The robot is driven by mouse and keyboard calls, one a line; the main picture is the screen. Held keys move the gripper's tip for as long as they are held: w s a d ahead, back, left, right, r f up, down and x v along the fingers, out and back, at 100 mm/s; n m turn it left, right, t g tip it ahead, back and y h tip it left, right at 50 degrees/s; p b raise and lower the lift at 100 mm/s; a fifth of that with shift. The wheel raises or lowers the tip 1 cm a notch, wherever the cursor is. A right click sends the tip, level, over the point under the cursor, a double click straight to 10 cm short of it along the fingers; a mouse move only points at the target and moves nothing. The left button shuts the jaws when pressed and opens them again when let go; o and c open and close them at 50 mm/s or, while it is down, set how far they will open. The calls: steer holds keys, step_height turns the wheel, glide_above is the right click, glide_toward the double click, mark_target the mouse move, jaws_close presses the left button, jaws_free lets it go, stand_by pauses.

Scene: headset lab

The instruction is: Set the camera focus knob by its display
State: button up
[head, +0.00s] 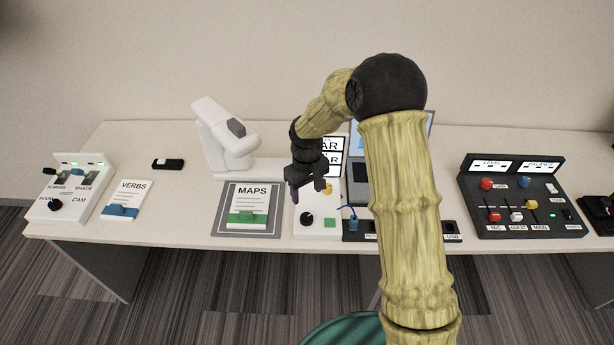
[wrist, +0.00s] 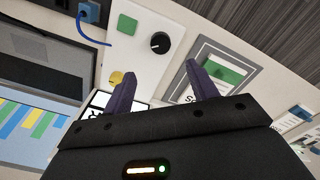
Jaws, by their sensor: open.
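A white control panel (head: 308,235) stands near the middle of the table. My gripper (head: 308,192) is over the panel, behind the black knob. In the wrist view my gripper (wrist: 160,69) has its fingers spread and nothing between them. No knob label is readable.
A document holder mat with a MAPS booklet (head: 250,195) lies left of the panel. A laptop (head: 421,127) and a port strip with a blue cable (head: 353,223) are on the right. A mixer box (head: 520,205) stands farther right. A white document camera (head: 225,140) stands behind the mat.

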step_height(320, 180, up, 6)
stand_by(0.5)
steer(key=s+d+r+m+t, duration=0.1)
steer(key=s+d+r+m, duration=0.1)
steer(key=s+d, duration=0.5)
steer(key=s+d+r+m+t, duration=0.1)
steer(key=s+d+r+m, duration=0.2)
steer(key=s+d, duration=0.5)
steer(key=s+m, duration=0.1)
steer(key=s, duration=0.3)
steer(key=shift+s+m+t, duration=0.2)
steer(key=shift+m+t, duration=0.1)
steer(key=shift+m, duration=0.1)
steer(key=shift+r, duration=0.1)
stand_by(2.3)
